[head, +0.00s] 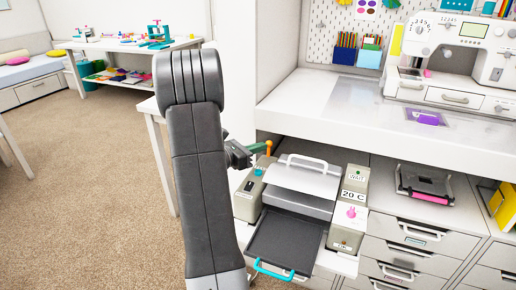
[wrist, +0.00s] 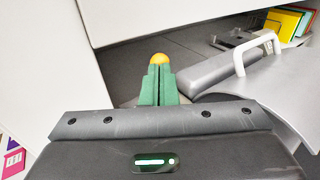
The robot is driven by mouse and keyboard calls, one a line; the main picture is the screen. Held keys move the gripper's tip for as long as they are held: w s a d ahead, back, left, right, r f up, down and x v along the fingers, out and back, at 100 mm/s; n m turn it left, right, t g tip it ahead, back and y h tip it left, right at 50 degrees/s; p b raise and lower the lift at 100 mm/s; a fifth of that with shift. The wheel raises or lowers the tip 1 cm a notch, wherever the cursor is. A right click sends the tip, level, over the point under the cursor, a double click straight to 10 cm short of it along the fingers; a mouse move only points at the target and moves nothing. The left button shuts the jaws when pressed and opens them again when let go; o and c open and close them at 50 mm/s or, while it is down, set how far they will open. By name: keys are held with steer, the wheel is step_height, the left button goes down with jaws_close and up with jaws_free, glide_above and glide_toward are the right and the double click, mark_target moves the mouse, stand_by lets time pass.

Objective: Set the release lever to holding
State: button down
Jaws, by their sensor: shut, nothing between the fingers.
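The release lever, a short stick with an orange-yellow knob (head: 268,145), stands at the back left of a grey press machine, on its left housing (head: 249,190). My gripper (head: 246,152) is just left of the lever in the head view. In the wrist view the green fingers of my gripper (wrist: 158,78) are together with nothing between them. The round yellow knob (wrist: 159,59) shows just past the fingertips. I cannot tell whether they touch it. The lever's lower part is hidden, and no holding mark is readable.
The press has a white-handled lid (head: 306,180), a dark tray (head: 285,240) with a teal handle, and a right housing (head: 350,205) reading WAIT and 20 C, with a pink knob. A white counter (head: 370,125) overhangs behind. Drawers stand at right; carpet is open at left.

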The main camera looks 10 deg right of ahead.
steer(key=d+r+p, duration=0.1)
steer(key=p, duration=0.2)
steer(key=shift+w+n+g+y, duration=0.3)
steer(key=shift+w+y, duration=0.05)
steer(key=shift+y, duration=0.05)
steer(key=shift+w+d+f+y+p, duration=0.15)
steer(key=shift+f+y+p, duration=0.2)
steer(key=shift+p, duration=0.4)
steer(key=shift+a+r, duration=0.1)
steer(key=shift+a, duration=0.3)
steer(key=p+v, duration=0.1)
steer(key=v, duration=1.2)
steer(key=shift+a, duration=0.2)
steer(key=shift+r, duration=0.1)
steer(key=b+x, duration=0.1)
steer(key=x, duration=1.3)
steer(key=shift+d, duration=0.15)
